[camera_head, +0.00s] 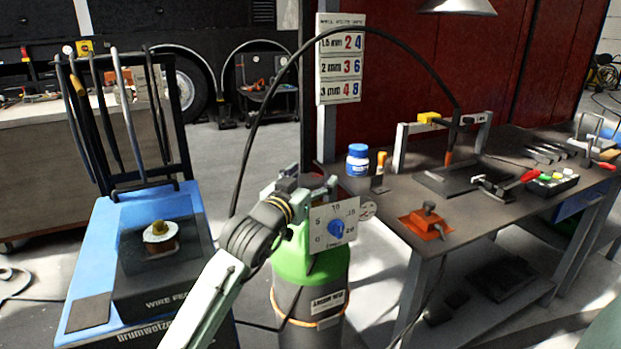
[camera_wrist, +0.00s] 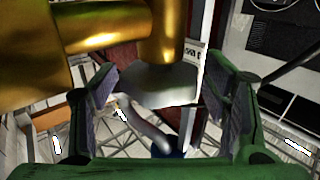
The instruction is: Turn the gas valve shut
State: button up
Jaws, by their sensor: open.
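The gas cylinder (camera_head: 308,262), green at the shoulder and dark below, stands upright in the middle of the head view. A white dial plate (camera_head: 322,217) marked 0 to 20, with a blue knob (camera_head: 336,229), is at its top. My gripper (camera_head: 306,187) is at the cylinder top, partly hidden by my own wrist. In the wrist view, my gripper (camera_wrist: 165,112) has its green-backed fingers wide apart. Brass fittings (camera_wrist: 115,38) fill the top, close to the camera. A pale rounded piece (camera_wrist: 160,85) shows between the fingers; I cannot tell whether they touch it. The valve handle is not clear.
A blue wire-feed welder (camera_head: 100,235) stands left of the cylinder. A black hose (camera_head: 262,105) arches over the cylinder to the bench.

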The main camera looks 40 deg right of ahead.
jog(key=shift+c, duration=0.4)
jog(key=c, duration=1.1)
